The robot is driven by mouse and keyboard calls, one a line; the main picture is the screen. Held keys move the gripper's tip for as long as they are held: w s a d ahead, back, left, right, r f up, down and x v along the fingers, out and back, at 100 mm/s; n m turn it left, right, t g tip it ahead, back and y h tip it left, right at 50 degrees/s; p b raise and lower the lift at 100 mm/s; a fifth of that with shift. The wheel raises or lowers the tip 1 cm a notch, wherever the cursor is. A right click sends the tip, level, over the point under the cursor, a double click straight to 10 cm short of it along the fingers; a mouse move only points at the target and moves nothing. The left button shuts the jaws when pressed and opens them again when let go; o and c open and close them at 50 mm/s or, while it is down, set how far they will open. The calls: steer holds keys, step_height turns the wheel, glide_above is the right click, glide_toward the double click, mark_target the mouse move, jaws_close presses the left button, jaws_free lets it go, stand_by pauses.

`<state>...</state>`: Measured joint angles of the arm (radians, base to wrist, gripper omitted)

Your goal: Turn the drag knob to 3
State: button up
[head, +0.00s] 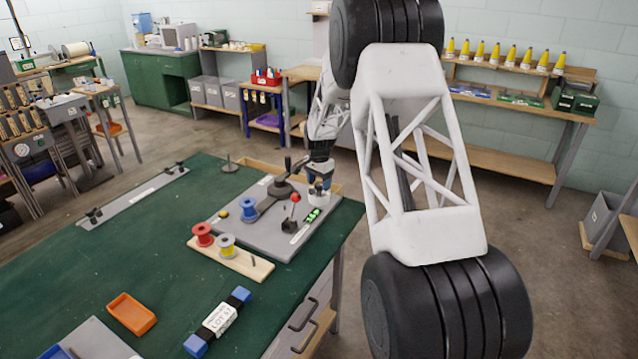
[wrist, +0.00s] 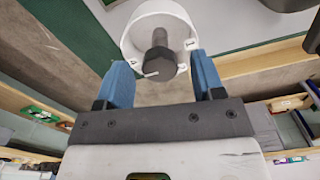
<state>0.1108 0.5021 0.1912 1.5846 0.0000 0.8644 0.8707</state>
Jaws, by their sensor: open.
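The drag knob (wrist: 160,52) is a dark grey post with a white pointer line, standing inside a white dial ring (wrist: 129,43) in the wrist view. In the head view the white dial (head: 317,197) sits near the right edge of a grey plate (head: 250,232). My gripper (wrist: 163,68) is open, with its blue fingers on either side of the knob and apart from it. It also shows above the dial in the head view (head: 320,186).
The green table (head: 120,255) is mostly clear leftward.

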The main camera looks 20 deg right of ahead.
steer(key=shift+f, duration=0.15)
steer(key=c, duration=0.9)
steer(key=shift+n, duration=0.4)
steer(key=n, duration=0.5)
steer(key=shift+n, duration=0.3)
steer(key=n, duration=0.5)
steer(key=shift+n, duration=0.3)
